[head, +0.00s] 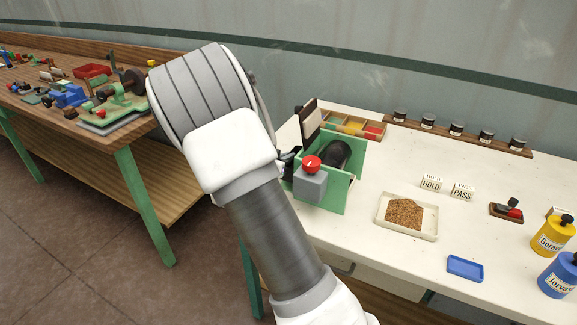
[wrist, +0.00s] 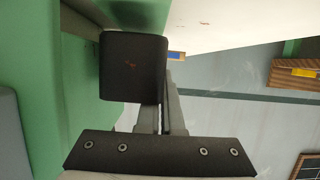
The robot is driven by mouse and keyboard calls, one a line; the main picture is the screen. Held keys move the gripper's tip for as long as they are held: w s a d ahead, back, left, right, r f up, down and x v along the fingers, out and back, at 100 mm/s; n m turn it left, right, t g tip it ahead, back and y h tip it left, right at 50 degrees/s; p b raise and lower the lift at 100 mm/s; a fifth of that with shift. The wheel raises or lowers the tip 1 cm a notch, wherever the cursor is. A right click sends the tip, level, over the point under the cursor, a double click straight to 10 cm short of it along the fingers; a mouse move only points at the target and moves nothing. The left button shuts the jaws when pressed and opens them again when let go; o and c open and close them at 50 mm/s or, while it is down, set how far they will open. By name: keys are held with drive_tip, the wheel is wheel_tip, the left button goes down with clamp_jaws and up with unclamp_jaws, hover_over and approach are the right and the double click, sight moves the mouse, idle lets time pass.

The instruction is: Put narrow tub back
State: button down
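My gripper (wrist: 167,95) is at the left side of the green drum sorter (head: 356,172), mostly hidden behind my wrist in the head view. In the wrist view its grey fingers look close together, and a dark block (wrist: 133,65) with a small red mark sits at them. I cannot tell whether that block is a held tub or part of the gripper. The sorter has a black drum (head: 335,152) and a red knob (head: 312,163) on a grey box. No narrow tub can be made out for certain. The sorter's green wall (wrist: 35,60) is close on the left in the wrist view.
A shallow tray (head: 382,222) of brown grain and a small blue tray (head: 465,267) lie on the white table. A compartment box (head: 373,131), a rack of jars (head: 456,137), HOLD and PASS signs, a stamp and two bottles (head: 555,235) stand around.

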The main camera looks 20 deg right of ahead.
drive_tip(key=shift+s+d+f, duration=0.15)
drive_tip(key=shift+f, duration=0.7)
drive_tip(key=shift+f, duration=0.15)
drive_tip(key=c, duration=1.1)
unclamp_jaws()
